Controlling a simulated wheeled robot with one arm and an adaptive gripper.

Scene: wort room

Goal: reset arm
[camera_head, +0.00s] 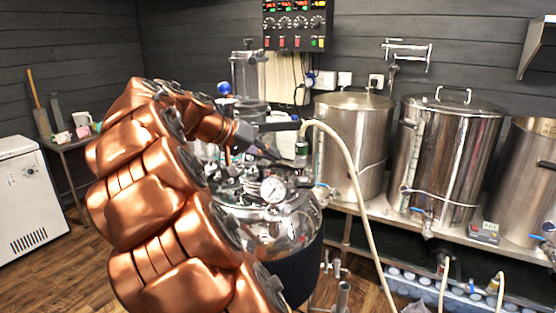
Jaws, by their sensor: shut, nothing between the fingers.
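My copper-coloured arm rises from the bottom of the picture and bends over to the right at the top. My gripper (274,156) is at its end, dark and small in the view, shut and empty. It is above the lid area of a shiny steel vessel (285,231) with a round pressure gauge (273,189). I cannot tell whether the fingertips touch any fitting there. My arm hides part of the vessel and the floor behind it.
Steel kettles (446,150) stand on a metal bench (405,228) at the right. A pale hose (352,165) arches close to my gripper. A control panel (297,25) hangs on the wall. A white chest (30,190) and a small table (72,144) stand left, with open wooden floor (65,265).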

